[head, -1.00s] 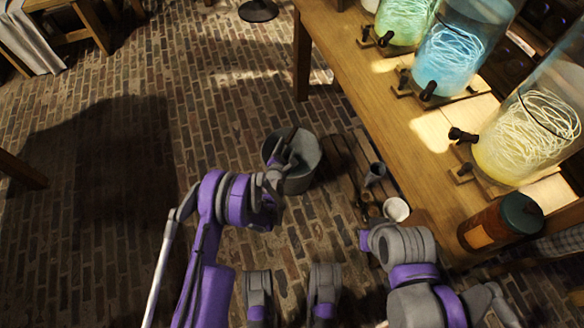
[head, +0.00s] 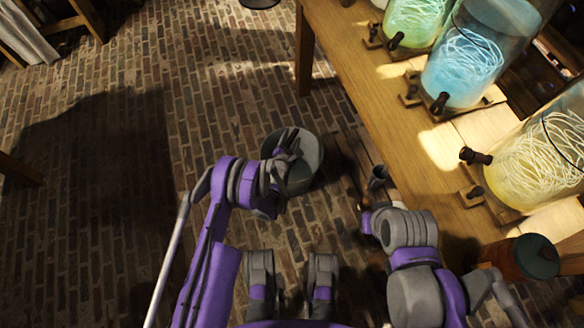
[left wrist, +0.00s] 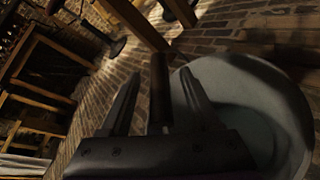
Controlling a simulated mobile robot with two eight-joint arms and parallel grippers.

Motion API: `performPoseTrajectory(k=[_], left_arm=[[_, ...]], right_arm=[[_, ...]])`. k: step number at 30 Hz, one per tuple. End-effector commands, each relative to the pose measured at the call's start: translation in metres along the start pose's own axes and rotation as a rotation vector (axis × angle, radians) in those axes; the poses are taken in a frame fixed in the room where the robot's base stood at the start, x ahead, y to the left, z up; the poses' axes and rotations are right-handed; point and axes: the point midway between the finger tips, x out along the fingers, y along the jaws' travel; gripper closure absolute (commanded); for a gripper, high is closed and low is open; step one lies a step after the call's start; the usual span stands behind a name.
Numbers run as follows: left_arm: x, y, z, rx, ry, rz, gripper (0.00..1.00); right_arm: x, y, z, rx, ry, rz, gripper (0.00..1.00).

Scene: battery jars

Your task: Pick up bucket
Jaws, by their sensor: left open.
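The grey bucket (head: 306,176) stands on the brick floor in the middle of the head view, left of the wooden table. My left gripper (head: 288,143) is over the bucket's left side and hides part of its rim. In the left wrist view the bucket (left wrist: 252,112) is at the right, its round opening facing the camera. There my left gripper (left wrist: 160,92) is open, and a dark rod (left wrist: 159,82), seemingly the bucket's handle grip, shows between its fingers.
A long wooden table (head: 375,85) with glass jars, one holding blue liquid (head: 465,65), borders the right.

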Motion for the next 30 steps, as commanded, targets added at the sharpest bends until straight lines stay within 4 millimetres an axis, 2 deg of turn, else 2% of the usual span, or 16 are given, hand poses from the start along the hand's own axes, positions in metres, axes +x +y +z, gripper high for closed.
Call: performPoseTrajectory(k=[2,12,30], left_arm=[[0.0001,0.0001,0.0,0.0,0.0,0.0,0.4],[0.0002,0.0002,-0.0001,0.0,0.0,0.0,1.0],[0.0003,0.0003,0.0001,0.0,0.0,0.0,1.0]], right_arm=[[0.0001,0.0,0.0001,0.0,0.0,0.0,1.0],[0.0001,0.0,0.0,0.0,0.0,0.0,1.0],[0.0001,0.0,0.0,0.0,0.0,0.0,1.0]])
